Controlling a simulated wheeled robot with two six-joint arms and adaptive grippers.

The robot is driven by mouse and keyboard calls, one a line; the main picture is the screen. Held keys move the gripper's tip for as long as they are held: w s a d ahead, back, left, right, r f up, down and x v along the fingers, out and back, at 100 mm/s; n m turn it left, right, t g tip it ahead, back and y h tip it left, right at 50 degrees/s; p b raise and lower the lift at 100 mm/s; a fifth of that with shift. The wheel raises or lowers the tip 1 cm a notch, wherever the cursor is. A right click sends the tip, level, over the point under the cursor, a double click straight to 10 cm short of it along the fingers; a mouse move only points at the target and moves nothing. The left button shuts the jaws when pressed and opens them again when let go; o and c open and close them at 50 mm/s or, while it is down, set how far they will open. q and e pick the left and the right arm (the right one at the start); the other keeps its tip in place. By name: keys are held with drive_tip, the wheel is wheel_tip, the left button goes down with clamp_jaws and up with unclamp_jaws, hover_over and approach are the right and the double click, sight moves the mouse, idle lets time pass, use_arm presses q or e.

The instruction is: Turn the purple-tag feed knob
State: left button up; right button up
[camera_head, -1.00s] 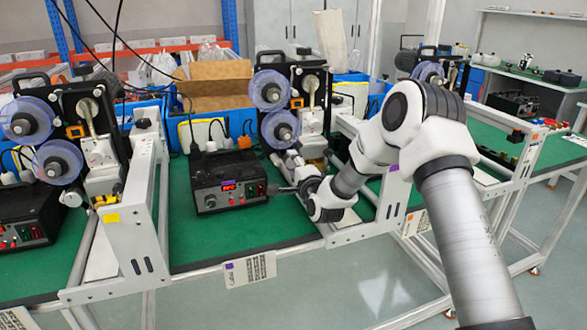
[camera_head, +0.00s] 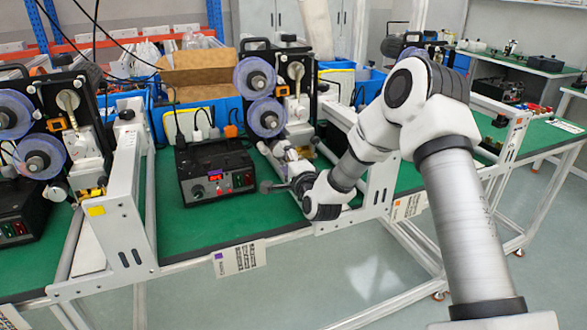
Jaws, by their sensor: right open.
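A black control box (camera_head: 190,164) stands on the green bench top, with a small red display on its front. A small round knob (camera_head: 198,191) shows at the lower left of that front face. A white card with a purple tag (camera_head: 239,258) hangs on the bench's front edge below the box. My right gripper (camera_head: 268,187) is open and empty, just right of the box's front, with its fingers pointing left. It looks apart from the knob; any contact with the box's right corner I cannot tell. My left gripper is not in view.
A reel machine (camera_head: 264,118) stands behind the box to the right. White metal frames (camera_head: 125,215) flank this bay. Another box (camera_head: 22,215) is at the far left. A cardboard box (camera_head: 203,75) and blue bins are behind. The green surface (camera_head: 220,222) before the box is clear.

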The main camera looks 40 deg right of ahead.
sight(279, 152)
drive_tip(key=v, duration=0.8)
drive_tip(key=shift+s, duration=0.1)
idle(0.4)
drive_tip(key=shift+d+r+n, duration=0.15)
drive_tip(key=shift+n, duration=0.85)
drive_tip(key=w+n+p, duration=0.1)
drive_tip(key=w+n, duration=0.1)
drive_tip(key=w, duration=0.2)
drive_tip(key=w+d+n+p, duration=0.1)
drive_tip(key=w+n+p, duration=0.1)
drive_tip(key=w, duration=0.2)
drive_tip(key=w+d+n+p, duration=0.1)
drive_tip(key=w+n+p, duration=0.1)
drive_tip(key=w+n, duration=0.1)
drive_tip(key=shift+w+d+f, duration=0.1)
drive_tip(key=shift+w+f, duration=0.15)
drive_tip(key=shift+w, duration=0.45)
drive_tip(key=c, duration=1.1)
